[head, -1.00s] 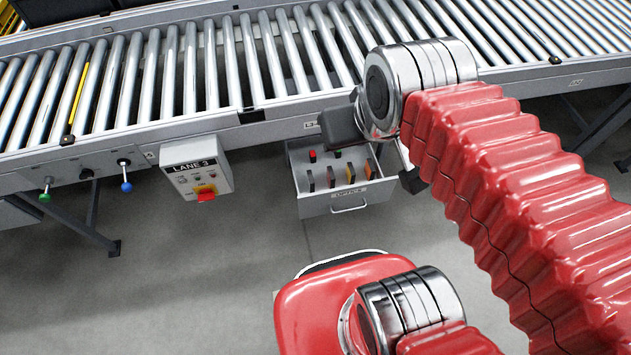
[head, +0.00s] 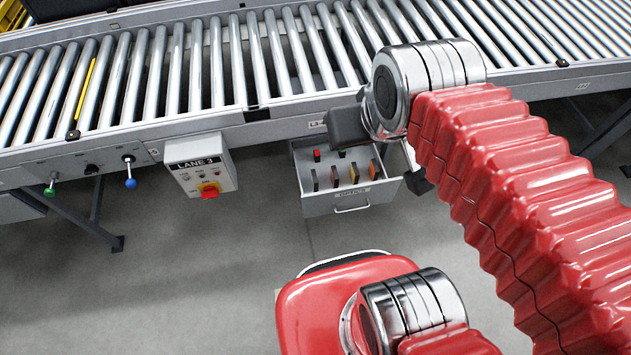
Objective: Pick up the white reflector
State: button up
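I cannot make out a white reflector in the head view. A dark part of my gripper (head: 417,182) shows by the drawer's right edge. The rest is hidden behind my wrist, so its opening and anything in it cannot be seen.
The roller conveyor (head: 215,65) runs across above the drawer. A LANE 3 control box (head: 200,165) with a red button hangs left of it. Green (head: 50,190) and blue (head: 130,183) knobs hang further left. The grey floor (head: 220,260) in front is clear.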

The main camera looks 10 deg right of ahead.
aim_at(314, 180)
jog(key=k, duration=1.3)
jog(key=u, duration=0.25)
jog(key=i, duration=0.7)
jog(key=u, duration=0.65)
jog(key=i, duration=1.1)
jog(key=u, duration=0.05)
